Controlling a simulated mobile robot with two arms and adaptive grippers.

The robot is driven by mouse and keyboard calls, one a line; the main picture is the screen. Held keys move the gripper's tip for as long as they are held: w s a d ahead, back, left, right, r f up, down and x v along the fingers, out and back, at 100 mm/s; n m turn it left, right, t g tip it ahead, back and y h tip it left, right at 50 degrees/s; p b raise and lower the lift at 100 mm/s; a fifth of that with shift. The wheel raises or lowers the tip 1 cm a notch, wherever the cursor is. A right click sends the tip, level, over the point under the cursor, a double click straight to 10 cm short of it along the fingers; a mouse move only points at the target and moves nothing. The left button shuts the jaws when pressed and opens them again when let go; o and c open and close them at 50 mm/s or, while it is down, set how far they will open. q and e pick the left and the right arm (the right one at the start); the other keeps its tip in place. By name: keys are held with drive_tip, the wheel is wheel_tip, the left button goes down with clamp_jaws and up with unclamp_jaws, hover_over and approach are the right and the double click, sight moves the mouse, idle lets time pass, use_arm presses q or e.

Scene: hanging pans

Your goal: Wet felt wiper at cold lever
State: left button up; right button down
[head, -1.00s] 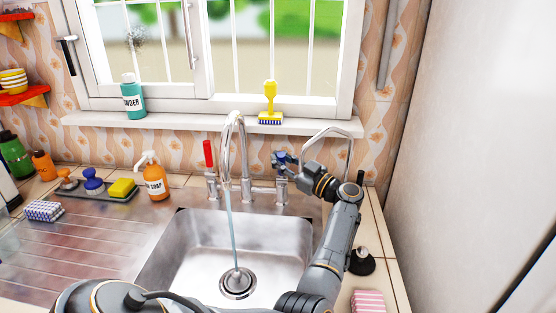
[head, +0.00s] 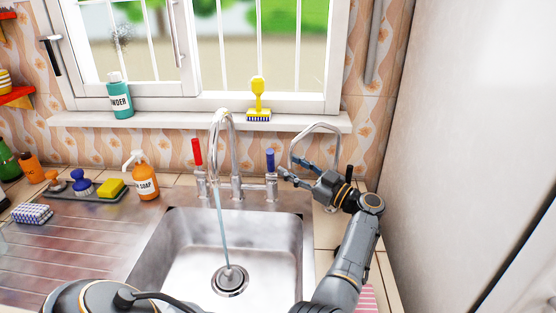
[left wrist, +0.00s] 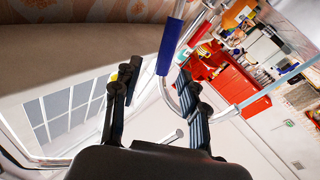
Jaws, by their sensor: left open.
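The cold tap's blue lever (head: 270,160) stands upright at the right of the faucet (head: 220,125). A thin stream of water (head: 220,220) runs from the spout into the sink (head: 185,245). My left gripper (head: 286,166) is open and empty, just right of the blue lever. In the left wrist view the blue lever (left wrist: 171,45) shows beyond and between the spread fingers (left wrist: 158,78); contact cannot be told. I cannot make out which item is the felt wiper. My right gripper is out of view.
A red lever (head: 197,152) and soap bottle (head: 145,175) stand left of the spout. A tray (head: 65,194) holds brushes and a yellow sponge (head: 111,188); a checkered cloth (head: 32,214) lies left. A curved metal tube (head: 315,127) rises behind my gripper. A pink striped item (head: 368,297) lies lower right.

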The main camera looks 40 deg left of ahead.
use_arm(q)
drive_tip(key=d, duration=0.5)
drive_tip(key=shift+w+f, duration=0.35)
drive_tip(key=shift+f, duration=0.05)
drive_tip(key=shift+a, duration=0.1)
